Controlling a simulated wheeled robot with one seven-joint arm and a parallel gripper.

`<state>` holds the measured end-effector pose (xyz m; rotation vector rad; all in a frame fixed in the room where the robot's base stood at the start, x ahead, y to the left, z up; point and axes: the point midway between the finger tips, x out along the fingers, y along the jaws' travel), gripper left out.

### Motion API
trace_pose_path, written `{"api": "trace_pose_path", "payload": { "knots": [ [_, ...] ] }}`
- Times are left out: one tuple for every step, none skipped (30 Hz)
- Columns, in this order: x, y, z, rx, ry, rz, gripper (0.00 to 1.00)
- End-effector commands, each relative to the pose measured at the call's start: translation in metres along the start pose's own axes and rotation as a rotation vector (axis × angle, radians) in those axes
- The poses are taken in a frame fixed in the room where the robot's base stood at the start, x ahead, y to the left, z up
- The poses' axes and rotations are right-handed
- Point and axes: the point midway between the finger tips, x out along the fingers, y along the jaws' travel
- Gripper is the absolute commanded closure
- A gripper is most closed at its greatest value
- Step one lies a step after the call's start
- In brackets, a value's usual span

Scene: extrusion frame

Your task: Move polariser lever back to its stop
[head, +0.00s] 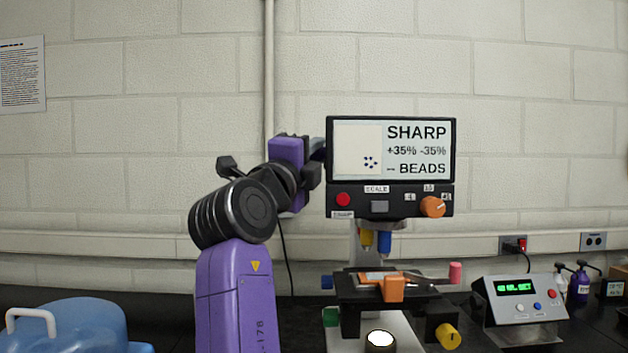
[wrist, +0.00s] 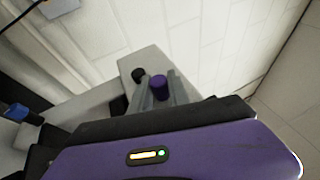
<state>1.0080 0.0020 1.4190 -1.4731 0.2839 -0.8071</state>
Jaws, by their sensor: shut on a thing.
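In the wrist view a small purple knob (wrist: 159,81), which I take for the polariser lever's end, stands between the two grey fingers of my gripper (wrist: 157,95). The gripper is shut on it. The knob sits beside the pale grey body of the microscope (wrist: 143,60). In the head view my gripper (head: 318,150) reaches behind the left edge of the microscope's screen (head: 391,150); its fingertips and the lever are hidden there. I cannot see the lever's stop.
A black knob (wrist: 139,74) is close to the purple knob. Below the screen are the stage (head: 360,290), a pink-ended lever (head: 455,272) and a yellow knob (head: 448,336). A control box (head: 520,306) stands at right, a blue container (head: 70,328) at left. The wall is behind.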

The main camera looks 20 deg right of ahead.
Motion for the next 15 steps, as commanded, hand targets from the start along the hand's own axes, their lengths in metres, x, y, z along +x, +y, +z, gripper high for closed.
{"api": "trace_pose_path", "payload": {
  "knots": [
    [-0.0008,0.014,-0.007,0.007,0.011,-0.02,1.0],
    [-0.0013,0.0151,-0.0073,0.011,0.012,-0.032,1.0],
    [-0.002,0.016,-0.0076,0.019,0.012,-0.05,1.0],
    [-0.0023,0.0163,-0.0079,0.024,0.011,-0.063,1.0],
    [-0.0025,0.0168,-0.0082,0.03,0.012,-0.076,1.0],
    [-0.003,0.0178,-0.0083,0.036,0.012,-0.092,1.0],
    [-0.0034,0.0185,-0.0083,0.041,0.012,-0.104,1.0],
    [-0.0037,0.0191,-0.0085,0.046,0.012,-0.115,1.0],
    [-0.0038,0.0197,-0.0089,0.053,0.012,-0.13,1.0],
    [-0.004,0.02,-0.009,0.057,0.012,-0.141,1.0],
    [-0.0044,0.0202,-0.0088,0.06,0.012,-0.151,1.0],
    [-0.0047,0.0205,-0.0087,0.066,0.012,-0.164,1.0],
    [-0.0047,0.0209,-0.0091,0.07,0.012,-0.173,1.0],
    [-0.0046,0.0213,-0.0095,0.074,0.013,-0.181,1.0],
    [-0.0048,0.0216,-0.0095,0.078,0.013,-0.192,1.0]
  ]
}}
